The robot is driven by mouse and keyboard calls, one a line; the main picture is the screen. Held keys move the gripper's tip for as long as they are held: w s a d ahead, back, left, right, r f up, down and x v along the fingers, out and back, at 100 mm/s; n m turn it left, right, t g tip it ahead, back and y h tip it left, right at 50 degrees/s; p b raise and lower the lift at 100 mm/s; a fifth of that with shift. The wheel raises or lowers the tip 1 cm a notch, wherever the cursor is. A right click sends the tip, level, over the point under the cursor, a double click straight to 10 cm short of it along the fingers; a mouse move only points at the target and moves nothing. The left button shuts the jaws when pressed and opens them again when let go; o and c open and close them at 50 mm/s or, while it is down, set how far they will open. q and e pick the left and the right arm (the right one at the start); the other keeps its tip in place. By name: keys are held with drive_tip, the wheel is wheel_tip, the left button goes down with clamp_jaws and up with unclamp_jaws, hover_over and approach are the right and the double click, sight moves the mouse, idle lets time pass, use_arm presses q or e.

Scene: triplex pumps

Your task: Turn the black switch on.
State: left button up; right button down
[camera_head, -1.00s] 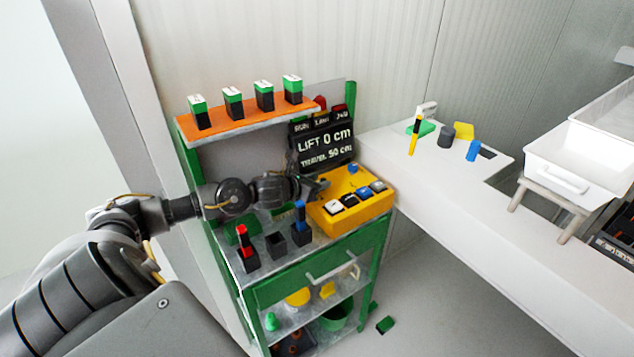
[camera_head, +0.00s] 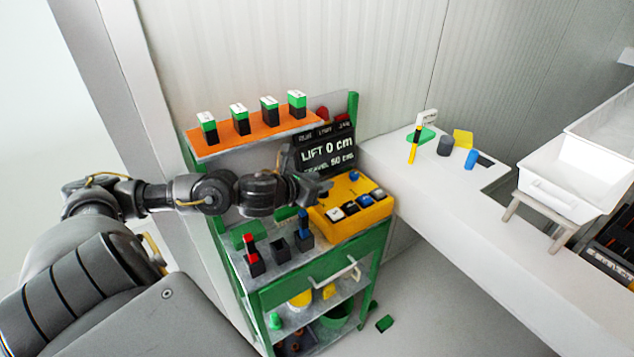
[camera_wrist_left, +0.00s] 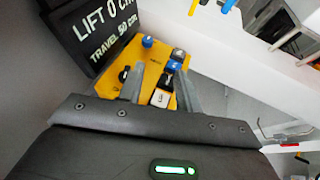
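The yellow control box (camera_head: 368,216) stands on the green cart and bears a row of switches. A black switch (camera_head: 350,208) sits between a white switch (camera_head: 335,214) and a blue switch (camera_head: 365,200); another dark switch (camera_head: 378,194) is at the right end. In the left wrist view the black switch (camera_wrist_left: 164,81) shows between my fingers. Whether it is on I cannot tell. My left gripper (camera_head: 322,188) is above the left part of the box, fingers apart and empty; they also show in the left wrist view (camera_wrist_left: 160,72). My right gripper is out of view.
A dark display (camera_head: 327,150) reading LIFT 0 cm stands behind the box. A blue knob (camera_head: 354,175) rises from the box top. A red-handled block (camera_head: 252,250) and a blue-handled block (camera_head: 303,228) stand left of the box. An orange shelf (camera_head: 255,133) is above.

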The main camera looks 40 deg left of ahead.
use_arm(q)
drive_tip(key=s+d, duration=0.1)
drive_tip(key=s+r, duration=0.1)
drive_tip(key=s+d+r, duration=0.1)
drive_tip(key=shift+s+d, duration=0.25)
drive_tip(key=shift+d, duration=0.1)
drive_tip(key=shift+f, duration=0.1)
